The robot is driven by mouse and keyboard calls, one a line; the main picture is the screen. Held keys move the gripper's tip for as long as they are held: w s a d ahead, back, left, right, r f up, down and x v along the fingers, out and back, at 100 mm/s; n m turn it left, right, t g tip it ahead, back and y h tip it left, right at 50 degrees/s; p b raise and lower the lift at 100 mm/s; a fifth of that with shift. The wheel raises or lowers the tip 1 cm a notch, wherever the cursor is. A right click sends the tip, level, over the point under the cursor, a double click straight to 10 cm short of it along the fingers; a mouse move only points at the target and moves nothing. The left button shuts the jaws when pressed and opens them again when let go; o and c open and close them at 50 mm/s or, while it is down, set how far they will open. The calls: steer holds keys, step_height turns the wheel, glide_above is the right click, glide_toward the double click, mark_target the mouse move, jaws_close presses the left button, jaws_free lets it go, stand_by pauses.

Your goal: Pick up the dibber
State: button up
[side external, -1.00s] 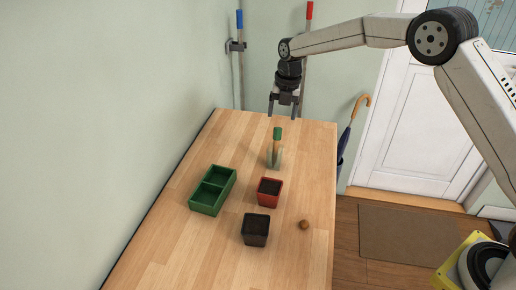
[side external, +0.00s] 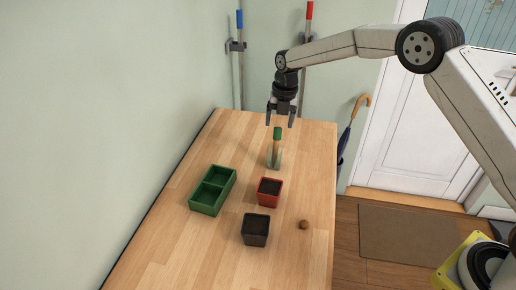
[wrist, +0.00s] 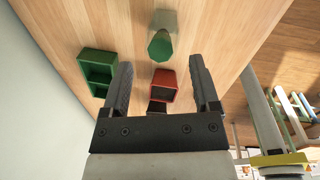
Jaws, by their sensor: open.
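The dibber (side external: 277,137) has a green top and a wooden-coloured shaft. It stands roughly upright in a clear, glass-like holder (side external: 269,161) on the far part of the wooden table. In the wrist view its green top (wrist: 160,46) faces the camera, with the pale holder (wrist: 165,18) behind it; its lower end is hard to make out. My gripper (side external: 280,123) is open and empty, fingers pointing down, above and apart from the dibber. In the wrist view the green top appears between the lines of the two fingers, just beyond the tips (wrist: 160,62).
A red pot (side external: 269,193), a dark pot (side external: 255,230), a green two-part tray (side external: 202,207) and a small brown ball (side external: 304,225) stand nearer on the table (side external: 180,255). Blue-topped (side external: 240,20) and red-topped (side external: 309,12) poles stand behind the table. A wall runs along the left.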

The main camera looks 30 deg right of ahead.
mark_target(278, 129)
steer(key=shift+a+f, duration=0.2)
steer(key=shift+f, duration=2.2)
jaws_close()
